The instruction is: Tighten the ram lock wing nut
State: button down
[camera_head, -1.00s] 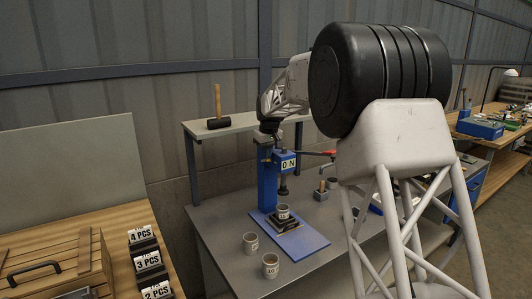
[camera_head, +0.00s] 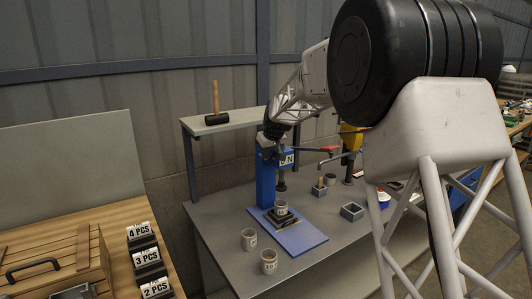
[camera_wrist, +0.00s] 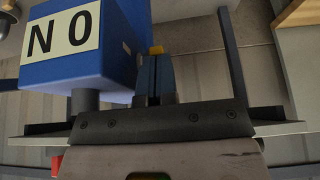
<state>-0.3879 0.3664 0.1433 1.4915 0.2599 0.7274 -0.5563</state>
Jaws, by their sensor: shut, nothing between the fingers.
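The blue press (camera_head: 266,185) stands on the grey bench, its head carrying a white label with "0 N"; the label shows upside down in the wrist view (camera_wrist: 62,34). My gripper (camera_wrist: 155,62) is shut and empty, its fingers close beside the press head. In the head view my dark wrist end is at the top of the press and hides part of it. A small yellow-orange piece (camera_wrist: 156,49) shows just past the fingertips; I cannot tell whether it is the ram lock wing nut or whether the fingers touch it.
A cup (camera_head: 281,208) stands on a dark block on the press's blue base plate (camera_head: 304,240). Two more cups (camera_head: 249,239) (camera_head: 268,262) stand in front. A red-ended lever (camera_head: 320,148) reaches right.

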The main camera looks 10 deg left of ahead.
jog(key=shift+f, duration=0.6)
jog(key=shift+w, duration=0.1)
jog(key=shift+w+a, duration=0.4)
jog(key=shift+a, duration=0.2)
jog(key=shift+f, duration=0.1)
jog(key=shift+s, duration=0.1)
jog(key=r, duration=0.6)
jog(key=shift+d+r, duration=0.1)
jog(key=shift+d, duration=0.15)
jog(key=v, duration=0.9)
jog(key=shift+s+d, duration=0.4)
